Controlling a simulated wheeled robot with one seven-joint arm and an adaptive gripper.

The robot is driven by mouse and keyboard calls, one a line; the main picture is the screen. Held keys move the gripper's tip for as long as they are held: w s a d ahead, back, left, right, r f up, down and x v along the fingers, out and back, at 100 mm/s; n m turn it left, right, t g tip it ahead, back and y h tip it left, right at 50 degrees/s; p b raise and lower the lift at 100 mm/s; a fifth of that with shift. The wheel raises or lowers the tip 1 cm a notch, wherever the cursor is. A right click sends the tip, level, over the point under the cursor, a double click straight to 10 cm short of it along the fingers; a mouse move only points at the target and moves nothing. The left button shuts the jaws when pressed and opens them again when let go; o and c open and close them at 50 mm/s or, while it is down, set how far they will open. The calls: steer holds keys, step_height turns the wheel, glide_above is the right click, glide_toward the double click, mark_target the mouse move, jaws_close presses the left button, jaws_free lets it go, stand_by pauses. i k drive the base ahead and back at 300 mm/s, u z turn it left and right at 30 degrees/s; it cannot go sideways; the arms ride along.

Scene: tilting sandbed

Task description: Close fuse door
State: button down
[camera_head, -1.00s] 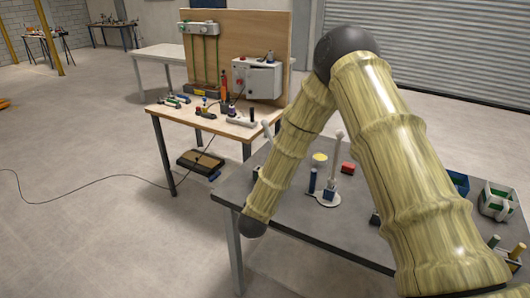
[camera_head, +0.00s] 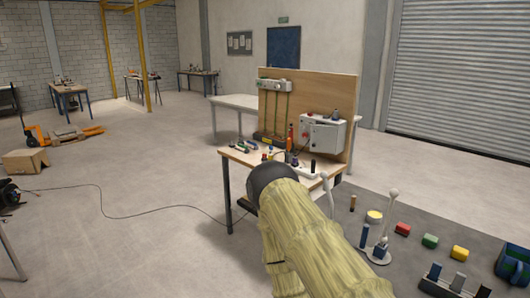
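The fuse box (camera_head: 322,133) is a small whitish cabinet on the right part of an upright wooden board at the back of a workbench. It has a red spot and a dark detail on its front. At this size I cannot tell whether its door is open or shut. My arm, with pale yellow-green ringed links and a dark joint, rises from the bottom middle and covers part of the workbench front. My gripper is not visible in this view, so its position relative to the fuse box is hidden.
The workbench (camera_head: 237,157) carries tools and small items. A cable crosses the floor.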

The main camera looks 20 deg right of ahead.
mark_target(324, 140)
steer(key=u, duration=0.7)
steer(key=i, duration=1.05)
steer(key=z, duration=0.55)
